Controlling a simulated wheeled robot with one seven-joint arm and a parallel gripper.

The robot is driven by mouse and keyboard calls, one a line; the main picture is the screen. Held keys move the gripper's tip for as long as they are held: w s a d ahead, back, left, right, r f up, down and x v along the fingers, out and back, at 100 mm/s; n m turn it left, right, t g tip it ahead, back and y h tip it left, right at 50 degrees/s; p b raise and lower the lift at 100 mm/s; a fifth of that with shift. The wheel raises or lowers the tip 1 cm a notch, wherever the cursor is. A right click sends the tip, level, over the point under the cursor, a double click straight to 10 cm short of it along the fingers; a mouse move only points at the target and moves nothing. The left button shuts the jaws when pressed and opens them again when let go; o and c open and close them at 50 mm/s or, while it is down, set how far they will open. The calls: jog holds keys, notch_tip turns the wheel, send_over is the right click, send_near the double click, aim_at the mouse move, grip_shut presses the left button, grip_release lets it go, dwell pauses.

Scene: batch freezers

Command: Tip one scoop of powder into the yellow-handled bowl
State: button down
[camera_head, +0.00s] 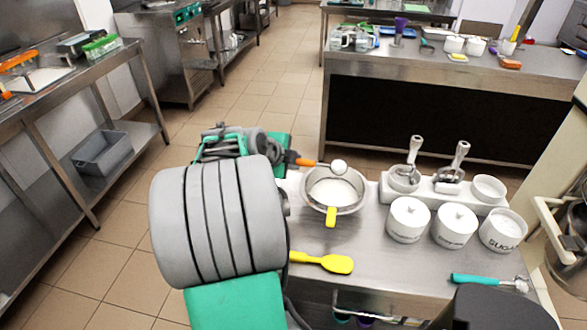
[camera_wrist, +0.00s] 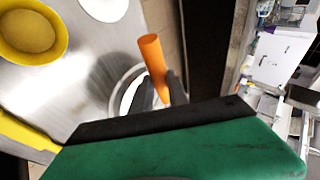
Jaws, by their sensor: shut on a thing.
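The yellow-handled bowl (camera_head: 312,203) is round and metal and stands on the steel counter, with white contents inside and its yellow handle toward me. My gripper (camera_head: 291,158) is left of the bowl's far rim and is shut on the orange handle (camera_head: 305,162) of a scoop. The scoop's round head (camera_head: 339,166) looks white and filled, and shows over the far part of the bowl. In the wrist view the orange handle (camera_wrist: 153,58) stands out by the dark fingers (camera_wrist: 160,92). The scoop head is not clear there.
A yellow spatula (camera_head: 325,262) lies in front of the bowl. White lidded jars (camera_head: 408,220), an open jar marked SUGAR (camera_head: 502,232) and a white rack (camera_head: 428,193) with two metal-handled tools stand to the right. Bare counter (camera_head: 375,255) lies in front of the jars.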

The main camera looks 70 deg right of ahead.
jog(key=shift+a+f+h+b, duration=0.25)
jog(key=shift+h+b, duration=0.45)
jog(key=shift+b, duration=1.7)
jog(key=shift+a+f+h+b, duration=0.1)
jog(key=shift+f+h+b, duration=0.45)
jog(key=shift+b, duration=1.85)
jog(key=h+b, duration=0.1)
jog(key=b, duration=0.3)
jog(key=h+b, duration=0.1)
jog(key=b, duration=0.4)
jog(key=m+h+b, duration=0.1)
jog(key=b, duration=0.4)
jog(key=shift+s+a+f+t+h, duration=0.1)
jog(key=shift+a+f+t+h, duration=0.05)
jog(key=shift+f+t+h, duration=0.15)
jog(key=b, duration=0.3)
jog(key=shift+h, duration=0.35)
jog(key=shift+r, duration=0.2)
jog(key=shift+f+b, duration=0.15)
jog(key=shift+b, duration=0.2)
jog(key=r+y+p, duration=0.1)
jog(key=p, duration=0.3)
jog(key=shift+r, duration=0.2)
